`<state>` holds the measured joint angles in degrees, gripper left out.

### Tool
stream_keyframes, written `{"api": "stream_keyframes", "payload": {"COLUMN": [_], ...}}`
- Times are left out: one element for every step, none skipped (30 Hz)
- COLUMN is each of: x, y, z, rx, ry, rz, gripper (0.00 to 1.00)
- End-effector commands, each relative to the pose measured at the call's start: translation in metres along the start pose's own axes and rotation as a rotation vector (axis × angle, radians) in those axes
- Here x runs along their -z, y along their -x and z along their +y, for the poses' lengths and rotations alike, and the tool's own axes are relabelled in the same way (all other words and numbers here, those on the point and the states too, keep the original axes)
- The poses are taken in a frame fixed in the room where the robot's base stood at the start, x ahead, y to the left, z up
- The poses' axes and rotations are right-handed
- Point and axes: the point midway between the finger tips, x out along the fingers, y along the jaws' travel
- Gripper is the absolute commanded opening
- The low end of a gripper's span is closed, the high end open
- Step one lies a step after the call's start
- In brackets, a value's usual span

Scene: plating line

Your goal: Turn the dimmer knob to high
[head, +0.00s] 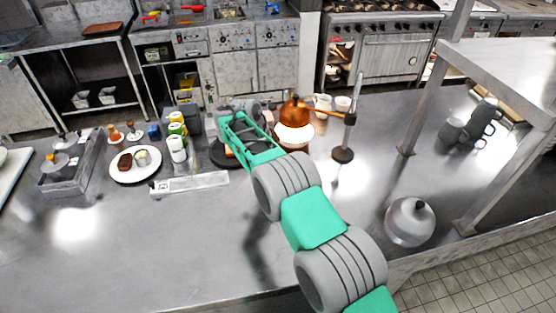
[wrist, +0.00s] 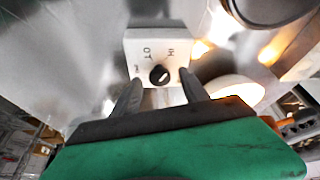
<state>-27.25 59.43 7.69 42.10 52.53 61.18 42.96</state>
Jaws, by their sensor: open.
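The dimmer is a pale box (wrist: 140,42) with a round black knob (wrist: 159,74) on its face, seen in the wrist view. In the head view my arm hides the dimmer. A copper heat lamp (head: 294,112) glows beside my arm.
A plate with food (head: 118,173), several bottles (head: 177,148) and a metal tray (head: 190,184) are left of my arm. A lamp post (head: 350,125) and cups (head: 342,103) stand to the right. A steel cloche (head: 410,222) sits near the front edge. The counter's front left is clear.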

Motion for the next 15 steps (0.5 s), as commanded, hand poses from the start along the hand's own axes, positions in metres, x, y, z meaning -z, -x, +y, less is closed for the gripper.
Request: {"api": "stream_keyframes", "payload": {"x": [0.001, 0.002, 0.004, 0.006, 0.008, 0.011, 0.010, 0.010, 0.011, 0.012, 0.013, 0.013, 0.015, 0.016, 0.017], "y": [0.004, 0.006, 0.012, 0.017, 0.022, 0.029, 0.029, 0.030, 0.034, 0.037, 0.040, 0.044, 0.050, 0.055, 0.061], "z": [-0.001, -0.001, -0.001, -0.001, -0.001, -0.001, 0.001, 0.004, 0.007, 0.010, 0.013, 0.017, 0.020, 0.024, 0.029], "rx": [0.002, 0.002, 0.004, 0.004, 0.003, 0.004, 0.004, 0.002, 0.003, 0.003, 0.004, 0.003, 0.005, 0.005, 0.005], "ry": [-0.001, -0.002, -0.002, -0.002, -0.003, -0.003, -0.001, 0.000, -0.001, -0.001, -0.002, -0.002, -0.002, -0.002, -0.002], "rz": [0.000, 0.000, 0.000, 0.000, 0.000, -0.001, -0.001, -0.001, -0.001, -0.001, -0.001, 0.000, 0.000, 0.000, 0.000], "gripper": [0.52, 0.52, 0.52, 0.52, 0.52, 0.52, 0.52, 0.52, 0.52, 0.52, 0.52, 0.52, 0.52, 0.52, 0.52]}}
